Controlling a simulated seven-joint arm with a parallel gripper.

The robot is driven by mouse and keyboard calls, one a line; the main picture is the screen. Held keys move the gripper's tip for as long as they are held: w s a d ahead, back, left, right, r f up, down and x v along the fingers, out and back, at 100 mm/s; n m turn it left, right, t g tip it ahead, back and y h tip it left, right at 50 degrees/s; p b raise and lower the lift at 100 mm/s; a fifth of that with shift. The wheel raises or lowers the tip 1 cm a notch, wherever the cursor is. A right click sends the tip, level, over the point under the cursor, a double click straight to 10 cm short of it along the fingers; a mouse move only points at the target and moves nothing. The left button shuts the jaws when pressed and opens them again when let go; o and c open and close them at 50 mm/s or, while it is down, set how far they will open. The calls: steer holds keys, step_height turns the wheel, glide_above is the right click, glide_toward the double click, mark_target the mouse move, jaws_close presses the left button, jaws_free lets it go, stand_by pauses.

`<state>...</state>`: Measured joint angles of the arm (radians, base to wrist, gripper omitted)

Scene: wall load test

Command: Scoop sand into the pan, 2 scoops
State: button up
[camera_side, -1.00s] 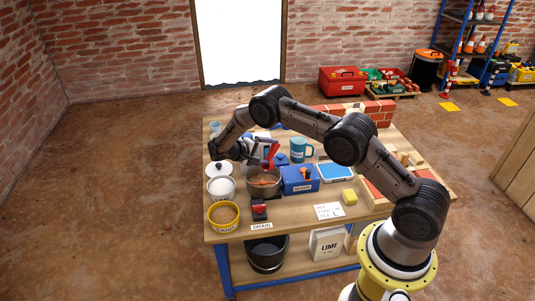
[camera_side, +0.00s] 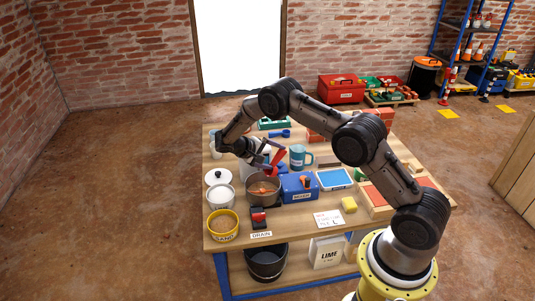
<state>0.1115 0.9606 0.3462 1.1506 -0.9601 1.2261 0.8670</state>
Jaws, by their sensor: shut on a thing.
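The pan (camera_side: 262,191) is a grey metal pot on the left half of the table, with some brownish-red content inside. The sand is in a yellow tub (camera_side: 222,224) labelled SAND at the table's front left corner. My gripper (camera_side: 268,158) is above and behind the pan. It is shut on a red tool (camera_side: 279,160), which looks like the scoop and is held tilted. The tool's lower end is near the pan's back rim; I cannot tell whether it touches or carries sand.
A white tub (camera_side: 221,196) and a lidded white pot (camera_side: 217,178) stand left of the pan. A blue box (camera_side: 299,187) stands close on its right, a teal mug (camera_side: 298,156) behind. A small red-and-black item (camera_side: 258,217) is in front. A yellow sponge (camera_side: 348,204) lies further right.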

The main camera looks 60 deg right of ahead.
steer(key=s+m+t+y, duration=0.1)
steer(key=m+y, duration=0.2)
steer(key=s+d+m+t+y, duration=0.1)
steer(key=m+y, duration=0.2)
steer(key=m, duration=0.1)
steer(key=s+d+m+t+y, duration=0.1)
steer(key=m+t+y, duration=0.1)
steer(key=m+y, duration=0.1)
steer(key=shift+s+r+m+y, duration=0.35)
steer(key=shift+m+y, duration=0.05)
